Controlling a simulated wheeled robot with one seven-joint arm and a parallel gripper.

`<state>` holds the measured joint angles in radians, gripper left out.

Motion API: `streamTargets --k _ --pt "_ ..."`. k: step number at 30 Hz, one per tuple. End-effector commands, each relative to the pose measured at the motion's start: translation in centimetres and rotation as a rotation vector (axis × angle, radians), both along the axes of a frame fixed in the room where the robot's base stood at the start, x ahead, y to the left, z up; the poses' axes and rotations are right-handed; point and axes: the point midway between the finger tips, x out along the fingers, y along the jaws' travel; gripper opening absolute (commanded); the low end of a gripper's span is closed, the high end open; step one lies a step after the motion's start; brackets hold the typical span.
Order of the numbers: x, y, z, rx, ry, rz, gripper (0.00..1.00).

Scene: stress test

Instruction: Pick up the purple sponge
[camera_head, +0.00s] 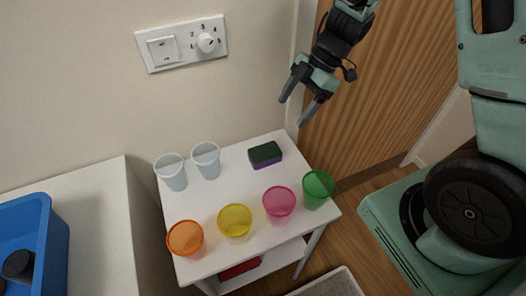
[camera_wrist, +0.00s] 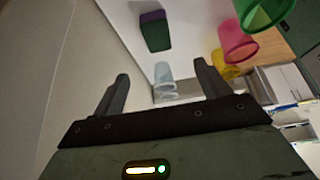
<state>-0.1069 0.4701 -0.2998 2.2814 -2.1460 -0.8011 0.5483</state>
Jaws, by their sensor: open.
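The sponge (camera_head: 265,155) is a small block with a dark green top and a purple side, lying at the back of the white table (camera_head: 222,186). In the wrist view the sponge (camera_wrist: 155,33) shows beyond the fingers, near the top, with its purple end uppermost. My gripper (camera_head: 294,111) is open and empty. It hangs in the air above and to the right of the sponge, apart from it, with its fingers pointing down. In the wrist view the two fingers of my gripper (camera_wrist: 160,72) are spread wide with nothing between them.
On the table stand two clear cups (camera_head: 172,173) (camera_head: 207,161) left of the sponge, and orange (camera_head: 186,239), yellow (camera_head: 235,221), pink (camera_head: 279,203) and green (camera_head: 318,187) cups along the front. A wall (camera_head: 90,90) rises behind. A blue bin (camera_head: 52,245) is at left.

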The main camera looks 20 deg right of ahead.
Motion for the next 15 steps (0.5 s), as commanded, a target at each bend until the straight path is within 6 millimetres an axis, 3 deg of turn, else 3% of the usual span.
streamTargets --k 9,15 --pt "-0.1 3.3 -6.1 0.001 0.003 0.001 0.75" --pt "0.0 4.9 -8.9 0.000 0.000 0.001 0.75"
